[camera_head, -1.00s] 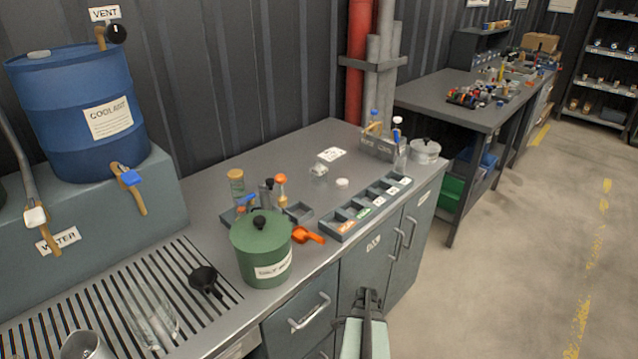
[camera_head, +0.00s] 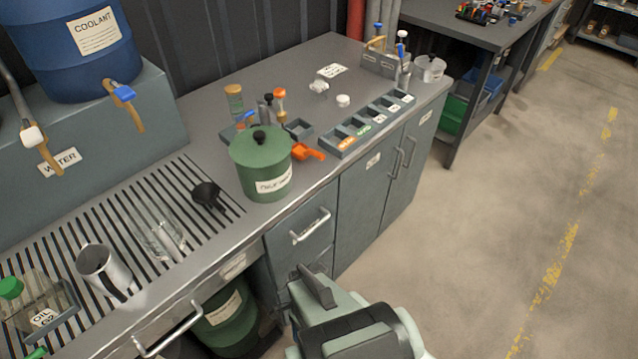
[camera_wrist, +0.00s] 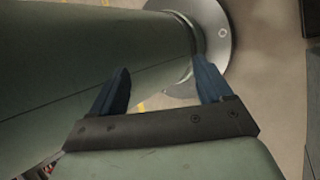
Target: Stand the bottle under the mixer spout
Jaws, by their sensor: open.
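A clear, green-capped container labelled OIL (camera_head: 40,308) stands at the lower left, partly cut off by the picture edge. A clear glass vessel (camera_head: 160,235) stands on the slatted drain area. A small clear bottle (camera_head: 404,75) with a blue-and-white top stands at the far right of the counter. I cannot tell which is the task's bottle. Nothing is clearly marked as a mixer; a white-handled tap (camera_head: 36,140) sits above the WATER label. My gripper (camera_head: 312,285) is in front of the drawers, apart from these vessels. In the wrist view its fingers (camera_wrist: 162,68) are open and empty.
A metal jug (camera_head: 103,272) stands beside the glass vessel, and a black funnel (camera_head: 206,194) lies behind. A green lidded pot (camera_head: 261,165) stands near the counter edge, with an orange scoop (camera_head: 306,152) beside it. The floor (camera_head: 480,230) at right is clear.

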